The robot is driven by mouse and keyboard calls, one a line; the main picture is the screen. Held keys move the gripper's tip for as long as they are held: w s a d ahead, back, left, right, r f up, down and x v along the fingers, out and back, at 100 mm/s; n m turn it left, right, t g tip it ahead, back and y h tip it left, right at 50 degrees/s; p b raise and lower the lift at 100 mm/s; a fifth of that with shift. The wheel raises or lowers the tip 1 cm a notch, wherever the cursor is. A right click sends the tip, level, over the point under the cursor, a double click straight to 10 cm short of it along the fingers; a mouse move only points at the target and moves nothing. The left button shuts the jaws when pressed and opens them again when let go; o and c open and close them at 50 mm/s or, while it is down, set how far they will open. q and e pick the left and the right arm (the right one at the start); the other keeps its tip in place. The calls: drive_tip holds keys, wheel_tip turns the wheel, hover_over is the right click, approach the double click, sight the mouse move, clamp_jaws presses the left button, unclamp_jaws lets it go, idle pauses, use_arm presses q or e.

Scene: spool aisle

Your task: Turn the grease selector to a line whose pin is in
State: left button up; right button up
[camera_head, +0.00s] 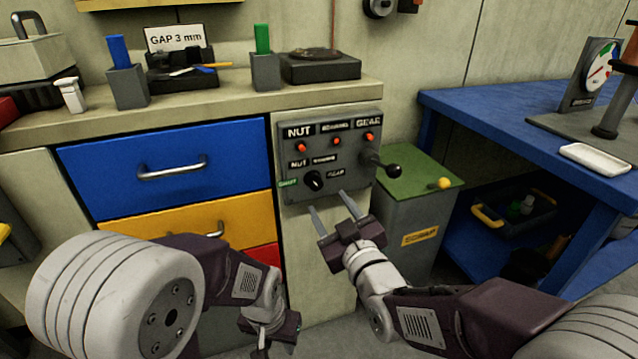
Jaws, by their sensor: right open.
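A dark grey selector panel (352,193) is on the bench front. Its top row has labels reading NUT, a blurred middle word and what looks like GEAR, each with a red-orange pin or button below: left (301,147), middle (336,141), right (369,136). I cannot tell how deep each sits. A black round selector knob (314,181) is below, ringed by small labels, with a green one at its left. My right gripper (328,202) is open and empty, just below the knob and apart from it. My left gripper (270,335) hangs low, its fingers unclear.
A black-ball lever (394,171) sticks out at the panel's right. A green-topped scrap bin (405,225) with a yellow ball stands beside it. Blue (110,180) and yellow drawers are left. A blue table (480,115) is right. Blocks and a gap sign stand on the bench top.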

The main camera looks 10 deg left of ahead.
sight(317, 186)
drive_tip(key=b+x, duration=0.1)
drive_tip(key=x, duration=0.3)
drive_tip(key=b+x, duration=0.1)
drive_tip(key=x, duration=0.2)
drive_tip(key=shift+w+a+f, duration=0.15)
drive_tip(key=shift+w+f, duration=0.05)
drive_tip(key=shift+w, duration=0.15)
drive_tip(key=shift+w+a+r, duration=0.1)
drive_tip(key=shift+w+a, duration=0.1)
drive_tip(key=shift+w, duration=0.1)
clamp_jaws()
